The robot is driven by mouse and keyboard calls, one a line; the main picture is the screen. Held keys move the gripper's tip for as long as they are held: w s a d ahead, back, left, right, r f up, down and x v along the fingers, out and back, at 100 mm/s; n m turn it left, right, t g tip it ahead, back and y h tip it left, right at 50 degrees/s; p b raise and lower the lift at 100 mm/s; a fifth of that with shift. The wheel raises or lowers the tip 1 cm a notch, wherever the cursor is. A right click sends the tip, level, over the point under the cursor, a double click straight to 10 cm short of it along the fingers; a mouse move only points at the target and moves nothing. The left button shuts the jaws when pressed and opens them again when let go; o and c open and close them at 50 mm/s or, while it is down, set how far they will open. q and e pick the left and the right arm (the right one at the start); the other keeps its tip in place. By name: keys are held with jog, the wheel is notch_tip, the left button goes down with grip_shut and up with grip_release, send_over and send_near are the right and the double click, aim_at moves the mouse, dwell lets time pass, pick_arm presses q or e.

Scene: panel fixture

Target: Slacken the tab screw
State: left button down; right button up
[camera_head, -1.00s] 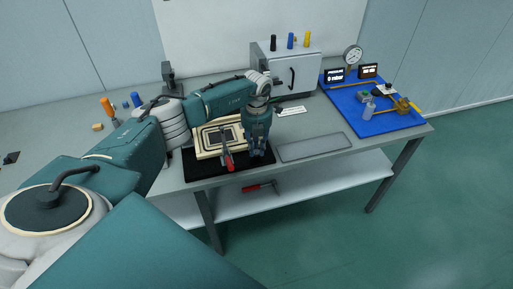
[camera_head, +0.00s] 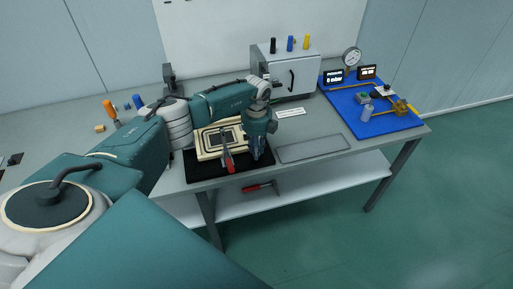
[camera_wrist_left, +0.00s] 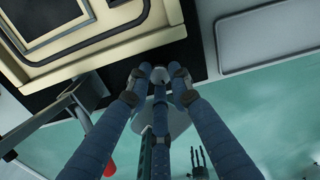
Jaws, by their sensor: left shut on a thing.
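A cream panel (camera_head: 209,153) with a dark framed window lies on a black mat (camera_head: 205,174) at the table's front edge. It also shows in the left wrist view (camera_wrist_left: 100,52). My left gripper (camera_head: 257,156) points down at the panel's right front corner. In the left wrist view its blue fingers (camera_wrist_left: 158,82) close together on a small pale piece (camera_wrist_left: 158,75), which I take to be the tab screw; the fingertips hide most of it. A red-handled clamp (camera_head: 228,162) stands just left of the gripper. My right gripper is not in view.
A grey tray (camera_head: 312,149) lies right of the mat. A grey cabinet (camera_head: 290,72) stands behind it, and a blue board (camera_head: 372,108) with a gauge lies at the right. Another red-handled tool (camera_head: 258,187) is on the lower shelf.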

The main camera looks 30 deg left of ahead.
pick_arm(q)
jog(key=n+p, duration=0.2)
jog(key=n, duration=0.3)
jog(key=shift+r+n, duration=0.15)
jog(key=shift+n, duration=0.15)
jog(key=n+p, duration=0.3)
jog(key=n, duration=0.2)
jog(key=shift+n, duration=0.3)
jog(key=n+p, duration=0.1)
jog(key=n, duration=0.3)
jog(key=shift+w+p, duration=0.1)
jog(key=shift+p, duration=0.25)
jog(key=n, duration=0.2)
jog(key=shift+n, duration=1.2)
jog(key=c, duration=1.6)
grip_release()
jog(key=shift+o, duration=0.2)
